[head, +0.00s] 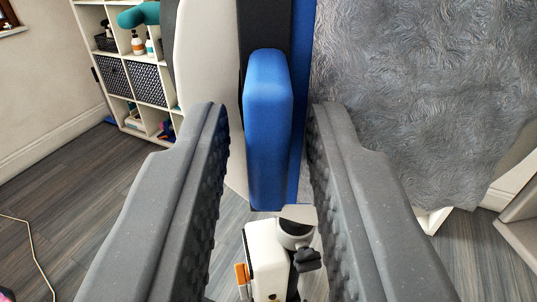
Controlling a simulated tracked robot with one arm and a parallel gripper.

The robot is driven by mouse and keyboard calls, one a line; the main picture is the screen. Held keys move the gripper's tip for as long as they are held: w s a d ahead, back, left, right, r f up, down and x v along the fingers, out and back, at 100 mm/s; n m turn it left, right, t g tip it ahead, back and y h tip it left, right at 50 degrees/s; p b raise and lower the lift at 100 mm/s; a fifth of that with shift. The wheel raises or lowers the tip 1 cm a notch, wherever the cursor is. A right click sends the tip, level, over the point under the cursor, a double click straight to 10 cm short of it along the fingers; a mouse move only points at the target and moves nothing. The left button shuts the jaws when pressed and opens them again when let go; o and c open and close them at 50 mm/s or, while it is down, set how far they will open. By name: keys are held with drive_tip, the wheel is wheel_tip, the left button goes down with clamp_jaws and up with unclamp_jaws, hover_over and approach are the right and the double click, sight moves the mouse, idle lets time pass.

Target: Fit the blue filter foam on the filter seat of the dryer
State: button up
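The blue filter foam (267,130) is a rounded blue block, standing lengthwise in the middle of the head view. My gripper (268,112) is open, with one dark grey finger on each side of the foam. A narrow gap shows between the foam and each finger, so I see no contact. How deep the foam lies between the fingers is hard to tell. I cannot surely pick out the dryer or its filter seat. A white device (265,257) with a grey round part and an orange tab shows below the foam.
Behind the foam are a cream panel (207,75), a dark strip and a blue strip (302,60). A grey furry surface (420,110) fills the right. A white shelf (118,62) with bottles and baskets stands at the back left. Grey floor (75,200) is open at left.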

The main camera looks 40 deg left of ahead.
drive_tip(key=shift+o, duration=0.6)
drive_tip(key=shift+s+d, duration=0.4)
drive_tip(key=shift+d, duration=0.05)
drive_tip(key=b+v, duration=0.2)
drive_tip(key=v, duration=1)
drive_tip(key=shift+s+d, duration=0.2)
drive_tip(key=shift+s, duration=0.1)
